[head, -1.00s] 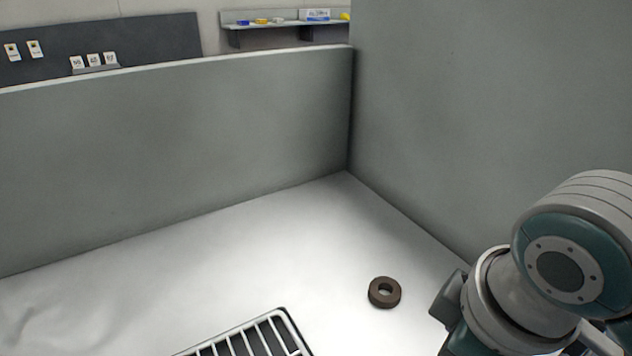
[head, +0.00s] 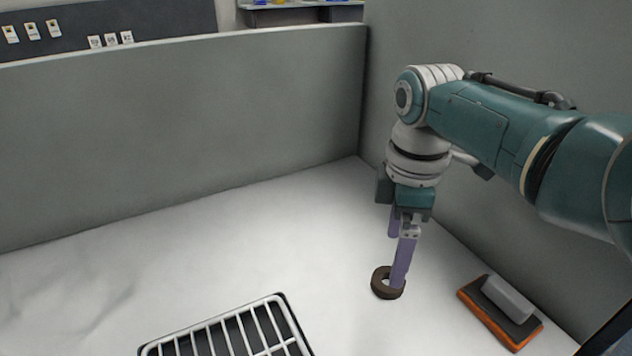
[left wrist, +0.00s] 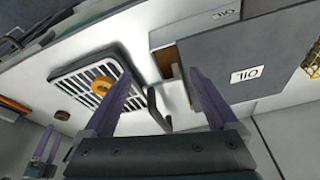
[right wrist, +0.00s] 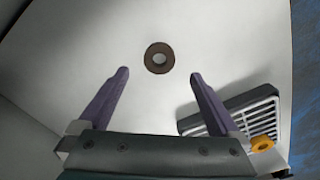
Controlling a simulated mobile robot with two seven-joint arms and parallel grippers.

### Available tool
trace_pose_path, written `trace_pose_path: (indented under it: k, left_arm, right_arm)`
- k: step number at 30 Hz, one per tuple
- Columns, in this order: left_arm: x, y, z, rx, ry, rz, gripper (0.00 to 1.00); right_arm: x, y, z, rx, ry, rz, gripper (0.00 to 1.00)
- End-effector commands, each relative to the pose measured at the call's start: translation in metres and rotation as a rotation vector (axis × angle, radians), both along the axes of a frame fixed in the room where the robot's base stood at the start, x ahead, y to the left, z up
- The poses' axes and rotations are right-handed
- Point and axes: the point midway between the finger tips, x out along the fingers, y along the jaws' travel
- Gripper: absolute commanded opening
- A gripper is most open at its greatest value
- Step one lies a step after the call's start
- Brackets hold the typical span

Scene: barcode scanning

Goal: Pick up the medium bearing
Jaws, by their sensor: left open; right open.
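A dark brown ring-shaped bearing (head: 380,288) lies flat on the white table. My right gripper (head: 396,260) points down over it, with one purple finger overlapping the ring in the head view. In the right wrist view the bearing (right wrist: 149,60) lies beyond the open fingertips (right wrist: 160,73), centred between them, and nothing is held. An orange ring (left wrist: 104,86) lies on the slatted rack; it also shows in the right wrist view (right wrist: 262,143). My left gripper (left wrist: 158,73) is open and empty and is outside the head view.
The rack (head: 225,330) stands front centre. An orange-and-black block with a grey handle (head: 507,305) lies right of the bearing. Grey walls (head: 190,130) close the back and right. The left wrist view shows a grey box labelled OIL (left wrist: 225,85).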

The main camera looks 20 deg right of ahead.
Motion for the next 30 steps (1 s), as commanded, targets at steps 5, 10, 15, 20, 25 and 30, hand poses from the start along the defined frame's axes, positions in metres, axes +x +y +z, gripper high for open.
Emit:
trace_pose_path:
  k: [5,10,15,20,25,30]
  left_arm:
    - [0.000,0.000,-0.009,0.000,0.000,0.000,0.93]
    - [0.000,0.000,-0.024,0.000,0.000,0.000,0.93]
    - [0.000,0.000,-0.035,0.000,0.000,0.000,0.93]
    - [0.000,0.000,-0.033,0.000,0.000,0.000,0.93]
    - [0.000,0.000,-0.033,0.000,0.000,0.000,0.93]
    - [0.000,0.000,-0.033,0.000,0.000,0.000,0.93]
  right_arm:
    - [-0.001,-0.001,-0.019,-0.001,0.001,0.000,0.99]
    - [-0.003,-0.003,-0.047,0.001,0.002,-0.002,0.99]
    - [-0.002,-0.004,-0.064,-0.002,-0.001,-0.002,0.99]
    - [-0.002,-0.004,-0.064,-0.002,-0.001,-0.002,0.99]
    - [-0.002,-0.004,-0.063,-0.002,-0.001,-0.003,0.90]
    - [-0.002,-0.004,-0.063,-0.002,-0.001,-0.003,0.71]
